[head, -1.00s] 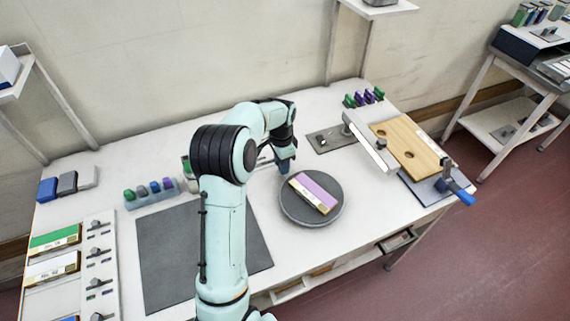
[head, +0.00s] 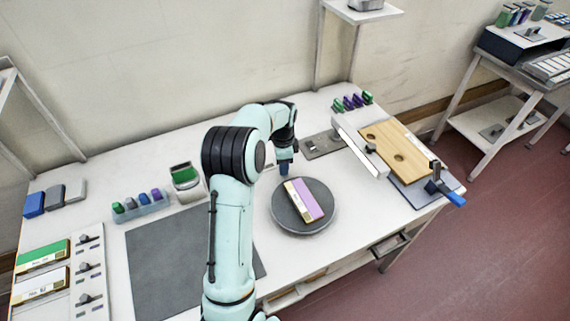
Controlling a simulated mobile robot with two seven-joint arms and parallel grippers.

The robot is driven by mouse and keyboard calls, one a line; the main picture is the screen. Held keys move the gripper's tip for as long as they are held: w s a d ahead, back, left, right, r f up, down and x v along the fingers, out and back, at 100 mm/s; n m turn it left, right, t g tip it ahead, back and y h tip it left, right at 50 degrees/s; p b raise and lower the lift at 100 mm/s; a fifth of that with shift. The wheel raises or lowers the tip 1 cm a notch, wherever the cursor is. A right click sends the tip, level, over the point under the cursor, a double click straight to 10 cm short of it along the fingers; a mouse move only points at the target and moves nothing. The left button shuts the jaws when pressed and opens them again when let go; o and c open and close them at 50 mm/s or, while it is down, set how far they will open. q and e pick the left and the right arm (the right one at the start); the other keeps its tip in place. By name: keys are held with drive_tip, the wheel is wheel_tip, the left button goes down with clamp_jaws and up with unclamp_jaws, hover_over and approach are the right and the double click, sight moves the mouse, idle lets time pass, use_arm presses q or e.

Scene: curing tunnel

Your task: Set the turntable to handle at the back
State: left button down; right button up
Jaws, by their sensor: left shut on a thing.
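The turntable (head: 287,222) is a dark grey round disc on the white bench, right of my left arm. A block (head: 308,198) with a lilac top and a cream and gold side lies on it, its long side running from back left to front right. My left gripper (head: 284,172) is at the turntable's back rim, slightly left of its middle, pointing down. It is shut on the turntable's handle, which the fingers mostly hide. My right gripper is not in view.
A dark grey mat (head: 165,260) lies left of my arm. A grey plate (head: 322,145) lies behind the turntable. A wooden board (head: 402,150) in a fixture with a blue-handled clamp (head: 446,193) stands to the right. The bench in front of the turntable is clear.

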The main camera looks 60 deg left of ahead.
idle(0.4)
use_arm(q)
drive_tip(key=c, duration=0.8)
unclamp_jaws()
wheel_tip(320, 180, up, 14)
drive_tip(key=shift+f+p, duration=0.25)
drive_tip(key=shift+p, duration=0.35)
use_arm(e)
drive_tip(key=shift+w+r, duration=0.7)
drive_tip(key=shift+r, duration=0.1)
